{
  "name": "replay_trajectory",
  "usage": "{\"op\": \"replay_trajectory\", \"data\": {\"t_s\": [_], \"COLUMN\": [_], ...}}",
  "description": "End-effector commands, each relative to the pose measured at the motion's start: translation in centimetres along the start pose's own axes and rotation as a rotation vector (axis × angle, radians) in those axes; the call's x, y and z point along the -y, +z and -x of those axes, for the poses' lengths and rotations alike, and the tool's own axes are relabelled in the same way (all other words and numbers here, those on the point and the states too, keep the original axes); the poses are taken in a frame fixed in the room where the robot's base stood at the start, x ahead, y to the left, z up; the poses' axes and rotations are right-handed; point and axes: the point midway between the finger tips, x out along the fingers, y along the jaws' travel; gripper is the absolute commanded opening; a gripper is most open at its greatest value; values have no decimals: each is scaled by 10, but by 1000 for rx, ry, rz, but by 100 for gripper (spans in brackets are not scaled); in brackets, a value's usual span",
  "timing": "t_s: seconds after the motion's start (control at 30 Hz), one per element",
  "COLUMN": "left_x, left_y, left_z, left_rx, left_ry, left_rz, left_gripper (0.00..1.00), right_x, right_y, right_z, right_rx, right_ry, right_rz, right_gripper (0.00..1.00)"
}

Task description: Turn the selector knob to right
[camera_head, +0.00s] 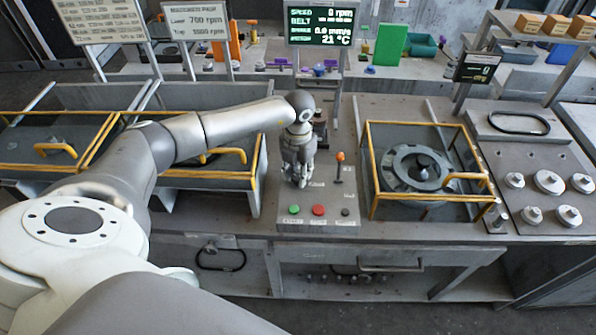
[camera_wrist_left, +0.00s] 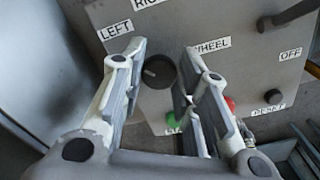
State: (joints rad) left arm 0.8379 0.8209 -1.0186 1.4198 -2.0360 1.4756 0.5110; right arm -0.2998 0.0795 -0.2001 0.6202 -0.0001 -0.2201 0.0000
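The selector knob (camera_wrist_left: 158,72) is a dark round knob on the grey control panel (camera_head: 330,212), with a faint lighter mark on its face. In the left wrist view, a LEFT label (camera_wrist_left: 115,30) is beside it, a WHEEL label (camera_wrist_left: 210,46) is at its right, and a label starting "RI" is cut off at the top edge. My left gripper (camera_head: 298,182) points down over the panel and hides the knob in the head view. In the wrist view its fingers (camera_wrist_left: 160,62) are open, with the knob showing between their tips; contact is not clear. My right gripper is out of view.
Green (camera_head: 294,210) and red (camera_head: 318,210) buttons are at the panel's front. An orange-topped lever (camera_head: 340,158) stands right of my gripper. A yellow-framed guard (camera_head: 372,180) over a round housing (camera_head: 418,168) is to the right. The display (camera_head: 322,24) reads 0 rpm.

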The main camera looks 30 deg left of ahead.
Motion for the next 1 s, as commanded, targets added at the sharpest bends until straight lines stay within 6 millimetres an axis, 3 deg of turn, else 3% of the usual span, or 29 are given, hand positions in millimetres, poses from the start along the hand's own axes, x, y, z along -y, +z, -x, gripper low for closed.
{"op": "replay_trajectory", "data": {"t_s": [0.03, 0.13, 0.57, 1.0], "left_x": [0, 0, 1, 1], "left_y": [0, 0, 1, 1], "left_z": [0, 0, -2, -4], "left_rx": [0, 0, 2, 4], "left_ry": [0, 0, 0, 2], "left_rz": [0, 0, -102, -479], "left_gripper": [17, 5, 5, 5], "right_x": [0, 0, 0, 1], "right_y": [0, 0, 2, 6], "right_z": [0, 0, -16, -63], "right_rx": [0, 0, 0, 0], "right_ry": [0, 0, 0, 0], "right_rz": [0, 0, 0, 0], "right_gripper": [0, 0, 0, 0]}}
